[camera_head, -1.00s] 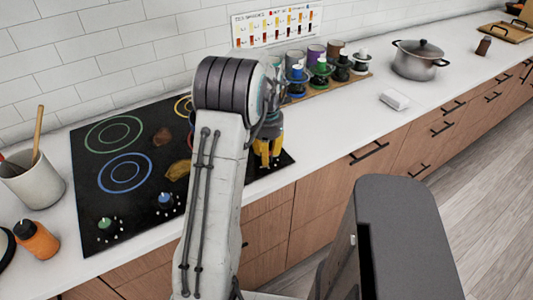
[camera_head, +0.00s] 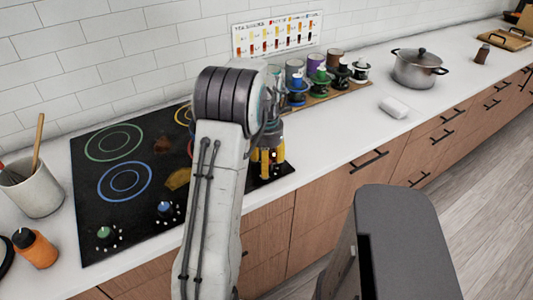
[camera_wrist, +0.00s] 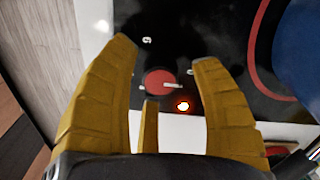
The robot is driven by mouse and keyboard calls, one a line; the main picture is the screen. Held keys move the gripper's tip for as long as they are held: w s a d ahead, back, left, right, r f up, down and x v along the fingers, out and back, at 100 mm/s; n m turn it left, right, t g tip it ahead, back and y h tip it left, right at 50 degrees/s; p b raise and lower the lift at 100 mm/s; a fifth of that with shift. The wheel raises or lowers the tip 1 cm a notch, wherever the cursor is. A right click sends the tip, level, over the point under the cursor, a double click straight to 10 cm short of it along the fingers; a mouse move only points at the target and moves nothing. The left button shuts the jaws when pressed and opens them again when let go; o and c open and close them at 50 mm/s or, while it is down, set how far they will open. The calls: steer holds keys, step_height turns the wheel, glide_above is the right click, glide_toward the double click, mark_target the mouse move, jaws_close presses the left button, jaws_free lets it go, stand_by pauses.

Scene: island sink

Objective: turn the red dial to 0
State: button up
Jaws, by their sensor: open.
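The red dial (camera_wrist: 158,84) sits on the black cooktop (camera_wrist: 193,25) near its front edge. In the wrist view its pale pointer line points right. In the head view my gripper (camera_head: 268,162) is over the cooktop's right front corner and hides the dial.
Green (camera_head: 104,233) and blue (camera_head: 166,210) dials lie to the left on the cooktop. A utensil crock (camera_head: 34,190) and an orange bottle (camera_head: 36,248) stand at the left. Several coloured jars and a steel pot (camera_head: 417,70) are at the right. A white block (camera_head: 394,107) lies on the counter.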

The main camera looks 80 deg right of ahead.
step_height(320, 180, up, 12)
stand_by(0.6)
steer(key=shift+f, duration=0.15)
stand_by(0.6)
